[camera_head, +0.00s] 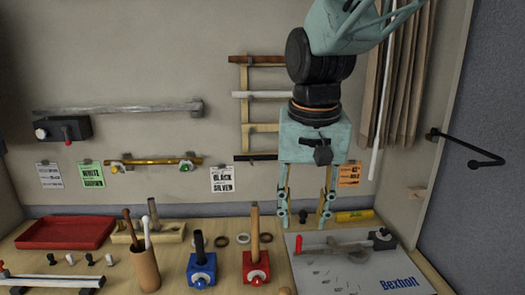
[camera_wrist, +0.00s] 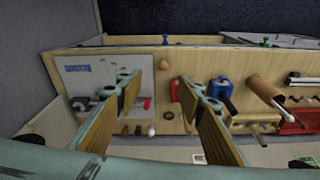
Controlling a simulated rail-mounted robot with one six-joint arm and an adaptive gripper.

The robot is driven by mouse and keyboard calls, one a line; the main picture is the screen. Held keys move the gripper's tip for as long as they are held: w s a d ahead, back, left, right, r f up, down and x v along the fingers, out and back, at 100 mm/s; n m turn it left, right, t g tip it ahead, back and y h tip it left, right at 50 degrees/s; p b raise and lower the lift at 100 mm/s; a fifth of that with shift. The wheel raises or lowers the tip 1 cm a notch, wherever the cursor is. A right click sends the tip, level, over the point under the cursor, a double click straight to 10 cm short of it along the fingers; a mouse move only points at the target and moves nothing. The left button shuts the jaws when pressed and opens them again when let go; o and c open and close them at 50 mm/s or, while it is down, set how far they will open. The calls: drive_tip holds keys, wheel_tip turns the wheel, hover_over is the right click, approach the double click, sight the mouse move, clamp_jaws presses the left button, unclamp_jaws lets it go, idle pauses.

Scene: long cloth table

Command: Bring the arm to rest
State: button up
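My arm hangs down from the top of the camera_head view, right of centre. My gripper (camera_head: 303,215) points down in front of the back wall, above the back of the table. Its two fingers are spread, with a clear gap and nothing held between them. A small dark knob shows in the gap, apparently behind. In the wrist view the open gripper (camera_wrist: 158,86) shows both fingers with wooden-looking inner faces, well apart. The table (camera_wrist: 140,60) lies beyond the fingertips, upside down in that view.
Below my gripper are a grey Bexholt board (camera_head: 318,276), a red block (camera_head: 256,268) with an upright rod and a blue block (camera_head: 202,270). A brown cup (camera_head: 145,271) and red tray (camera_head: 66,233) stand left. A wooden rack (camera_head: 245,100) and curtain (camera_head: 390,90) hang behind.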

drive_tip(key=s+d+b, duration=0.1)
drive_tip(key=s+d, duration=0.3)
drive_tip(key=s, duration=0.4)
drive_tip(key=s+d+f+t+b, duration=0.1)
drive_tip(key=s+d, duration=0.3)
drive_tip(key=s, duration=0.5)
drive_tip(key=s+d+t+b, duration=0.1)
drive_tip(key=s+d, duration=0.2)
drive_tip(key=s, duration=0.6)
drive_tip(key=shift+d+f+n, duration=0.3)
drive_tip(key=shift+d+n, duration=0.1)
idle(0.9)
drive_tip(key=shift+a, duration=0.1)
drive_tip(key=c, duration=0.4)
